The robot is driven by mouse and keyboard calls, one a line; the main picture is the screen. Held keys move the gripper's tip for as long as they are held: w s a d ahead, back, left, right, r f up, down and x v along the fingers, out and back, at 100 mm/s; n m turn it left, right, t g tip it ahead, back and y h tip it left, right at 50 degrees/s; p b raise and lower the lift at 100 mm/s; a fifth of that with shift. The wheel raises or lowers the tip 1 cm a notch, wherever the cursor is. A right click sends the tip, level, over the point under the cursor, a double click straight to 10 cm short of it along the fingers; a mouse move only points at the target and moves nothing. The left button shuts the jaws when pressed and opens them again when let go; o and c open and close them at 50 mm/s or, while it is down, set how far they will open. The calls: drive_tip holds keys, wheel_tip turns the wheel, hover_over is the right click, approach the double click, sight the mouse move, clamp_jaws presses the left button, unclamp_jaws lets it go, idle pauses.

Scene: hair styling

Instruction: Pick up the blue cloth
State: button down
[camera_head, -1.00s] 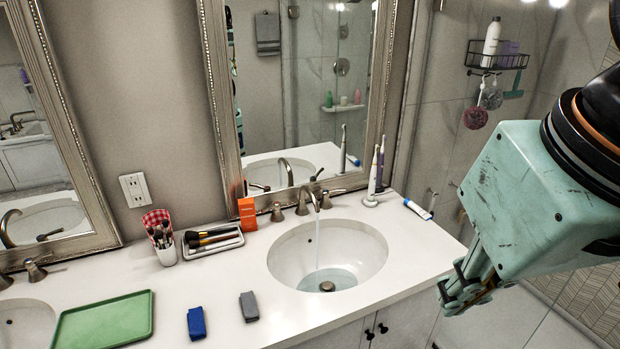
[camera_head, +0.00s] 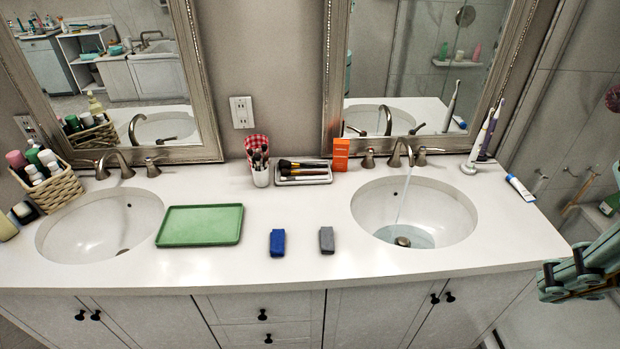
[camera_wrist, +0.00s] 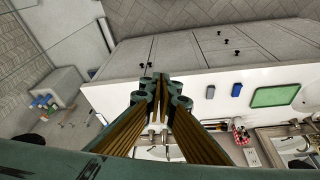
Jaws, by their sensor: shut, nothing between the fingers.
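The blue cloth (camera_head: 277,243) is a small folded piece lying on the white counter between the two sinks, near the front edge. In the wrist view the blue cloth (camera_wrist: 236,89) lies to the right of my gripper. My gripper (camera_head: 563,280) is at the far right of the head view, beyond the counter's right end and well away from the cloth. In the wrist view my gripper (camera_wrist: 161,78) has its fingers together with nothing between them.
A grey folded cloth (camera_head: 326,240) lies just right of the blue one. A green tray (camera_head: 200,226) is to its left. Water runs into the right sink (camera_head: 414,211). Brushes, an orange box (camera_head: 341,154) and toothbrushes stand at the back. Counter around the cloths is clear.

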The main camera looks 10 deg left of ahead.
drive_tip(key=c, duration=3.4)
unclamp_jaws()
drive_tip(key=o, duration=2.3)
